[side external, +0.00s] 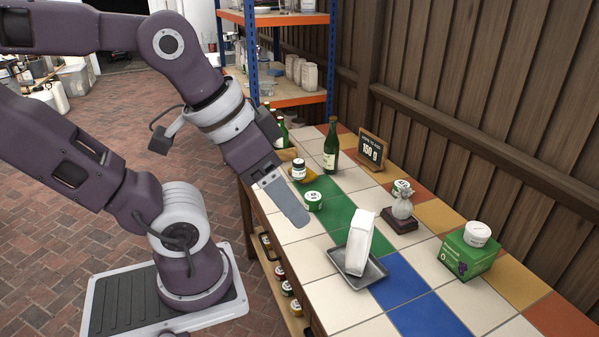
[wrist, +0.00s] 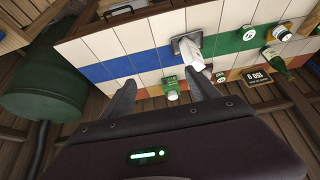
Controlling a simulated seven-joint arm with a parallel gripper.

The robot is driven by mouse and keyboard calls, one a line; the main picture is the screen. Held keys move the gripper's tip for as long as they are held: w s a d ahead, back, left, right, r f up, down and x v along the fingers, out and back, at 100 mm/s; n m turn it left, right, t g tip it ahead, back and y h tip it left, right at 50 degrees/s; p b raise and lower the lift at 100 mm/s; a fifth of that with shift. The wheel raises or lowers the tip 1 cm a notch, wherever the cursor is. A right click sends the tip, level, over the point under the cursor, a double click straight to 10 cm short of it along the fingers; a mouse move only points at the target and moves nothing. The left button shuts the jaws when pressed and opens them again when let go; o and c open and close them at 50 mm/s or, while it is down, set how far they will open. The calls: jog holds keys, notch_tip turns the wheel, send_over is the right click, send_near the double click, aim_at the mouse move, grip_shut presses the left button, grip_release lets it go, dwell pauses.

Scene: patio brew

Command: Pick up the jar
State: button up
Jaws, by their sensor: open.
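Several jars stand on the tiled table, and I cannot tell which one the task means.
A white bag (side external: 359,243) stands on a grey tray (side external: 378,271) at the table's middle. A wooden wall borders the far side. The front right tiles are clear.

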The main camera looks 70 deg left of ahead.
jog(key=shift+c, duration=0.4)
notch_tip(320, 180, up, 6)
jog(key=w+a+r+n+t+y, duration=0.1)
jog(key=w+a+r+n+y, duration=0.15)
jog(key=w+a, duration=0.75)
jog(key=n+t+y, duration=0.1)
jog(key=n+y, duration=0.7)
send_over(298, 166)
jog(key=s+d, duration=0.1)
jog(key=s, duration=0.1)
notch_tip(298, 166, down, 4)
jog(key=f, duration=3.5)
jog(key=shift+w+d, duration=0.2)
jog(key=shift+w, duration=0.2)
jog(key=shift+y, duration=0.25)
jog(key=x, duration=0.7)
jog(key=shift+w+a+r, duration=0.1)
jog(key=shift+a+r, duration=0.15)
jog(key=shift+r, duration=0.05)
grip_shut()
